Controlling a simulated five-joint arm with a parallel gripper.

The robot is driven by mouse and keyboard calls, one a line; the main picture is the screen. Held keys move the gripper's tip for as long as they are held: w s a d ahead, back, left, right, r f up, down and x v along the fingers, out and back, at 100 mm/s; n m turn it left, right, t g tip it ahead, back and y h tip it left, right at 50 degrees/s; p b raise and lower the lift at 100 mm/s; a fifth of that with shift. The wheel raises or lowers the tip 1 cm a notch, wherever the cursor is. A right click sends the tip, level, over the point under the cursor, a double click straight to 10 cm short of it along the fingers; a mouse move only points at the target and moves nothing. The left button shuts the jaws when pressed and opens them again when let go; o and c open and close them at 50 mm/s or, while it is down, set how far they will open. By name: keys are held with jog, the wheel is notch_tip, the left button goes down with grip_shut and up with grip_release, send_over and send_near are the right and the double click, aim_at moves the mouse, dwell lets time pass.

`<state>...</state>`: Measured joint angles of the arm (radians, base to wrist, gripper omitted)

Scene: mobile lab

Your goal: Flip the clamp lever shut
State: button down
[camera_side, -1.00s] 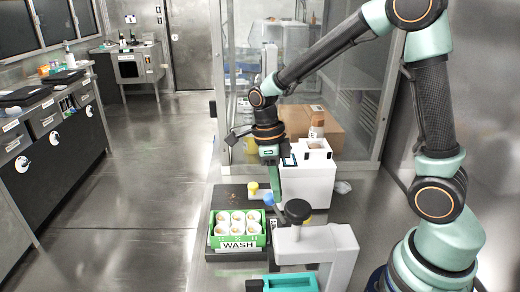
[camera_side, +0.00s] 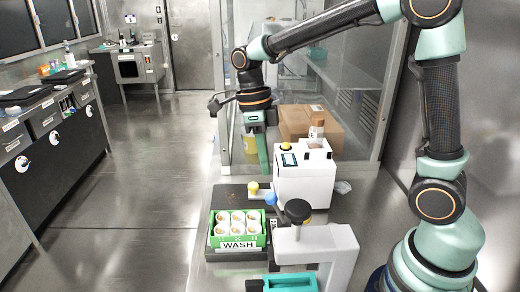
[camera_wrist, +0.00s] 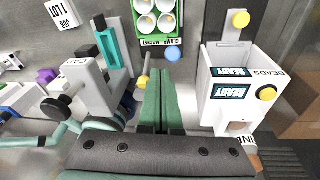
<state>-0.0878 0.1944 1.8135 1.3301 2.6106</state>
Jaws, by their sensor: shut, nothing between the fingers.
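The clamp stands by the dark plate with the green tube rack (camera_side: 238,229), marked WASH. A blue ball knob (camera_side: 271,199) and a yellow ball knob (camera_side: 252,188) show side by side behind the rack. In the wrist view, the blue knob (camera_wrist: 173,54) is beside the "CLAMP MAGNET" label (camera_wrist: 160,42), and the yellow knob (camera_wrist: 143,81) is left of the fingers. I cannot tell which knob belongs to the lever. My gripper (camera_side: 264,172) is shut and empty, pointing down above and behind the knobs, apart from them. It also shows in the wrist view (camera_wrist: 160,84).
A white device (camera_side: 305,178) with a yellow button and READY screen stands close right of my gripper. A white stand with a black knob (camera_side: 298,211) is in front. A cardboard box (camera_side: 294,120) is behind.

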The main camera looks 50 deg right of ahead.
jog(key=shift+w+a+r, duration=0.4)
jog(key=shift+r, duration=0.1)
jog(key=s+d+r+n+t, duration=0.2)
jog(key=s+n+t, duration=0.2)
jog(key=n, duration=1)
jog(key=s+d+r+n+t, duration=0.2)
jog(key=s+n+t, duration=0.1)
jog(key=n, duration=1.2)
jog(key=shift+s+r+t, duration=0.2)
jog(key=shift+s+t, duration=0.15)
jog(key=shift+t, duration=0.05)
